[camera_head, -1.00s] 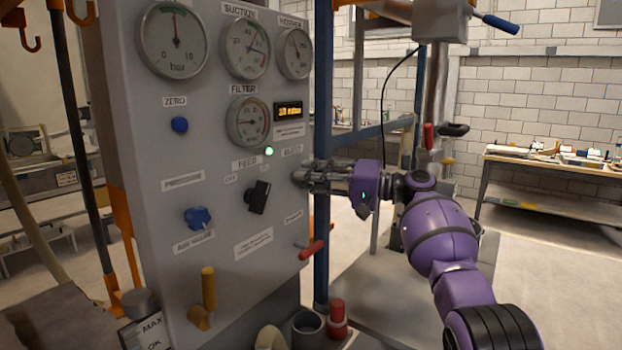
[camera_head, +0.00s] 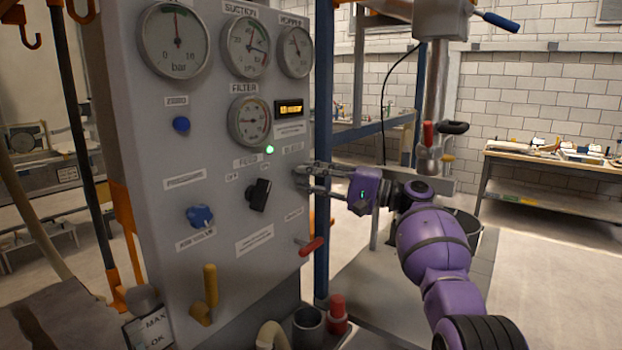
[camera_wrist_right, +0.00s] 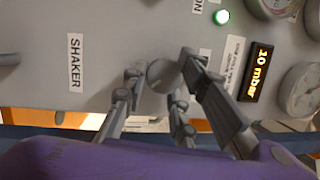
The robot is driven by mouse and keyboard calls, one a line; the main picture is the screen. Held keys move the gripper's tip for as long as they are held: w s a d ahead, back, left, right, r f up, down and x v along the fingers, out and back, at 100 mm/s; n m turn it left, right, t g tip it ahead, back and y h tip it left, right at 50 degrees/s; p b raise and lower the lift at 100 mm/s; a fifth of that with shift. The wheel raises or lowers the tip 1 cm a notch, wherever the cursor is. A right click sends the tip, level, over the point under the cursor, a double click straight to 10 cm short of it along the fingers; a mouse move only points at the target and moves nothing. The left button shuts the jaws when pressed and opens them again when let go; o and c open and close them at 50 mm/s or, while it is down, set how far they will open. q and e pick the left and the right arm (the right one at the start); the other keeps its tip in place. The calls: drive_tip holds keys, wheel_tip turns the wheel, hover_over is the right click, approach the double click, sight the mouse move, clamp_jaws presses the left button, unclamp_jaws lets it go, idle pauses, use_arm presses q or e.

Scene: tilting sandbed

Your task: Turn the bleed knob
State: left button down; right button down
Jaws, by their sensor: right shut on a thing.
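The bleed knob is a small round grey knob (camera_wrist_right: 162,75) on the face of the grey control panel (camera_head: 140,120), under the "BLEED" label. In the head view it sits near the panel's right edge and is mostly hidden by my right gripper (camera_head: 303,176). In the wrist view the fingers of my right gripper (camera_wrist_right: 160,78) stand on either side of the knob, shut on it. My purple right arm reaches in from the right. My left gripper is not in view.
A lit display (camera_wrist_right: 257,72) reads 10 mbar. A green lamp (camera_head: 269,149), a black feed switch (camera_head: 259,195) and a red-handled lever (camera_head: 311,246) are close to the knob. Gauges line the panel's top. A blue post (camera_head: 322,100) stands right behind the panel edge.

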drive_tip(key=shift+f, duration=0.6)
drive_tip(key=c, duration=1.6)
unclamp_jaws()
drive_tip(key=shift+r, duration=0.1)
drive_tip(key=shift+r, duration=0.2)
drive_tip(key=shift+d, duration=0.1)
drive_tip(key=v, duration=1.2)
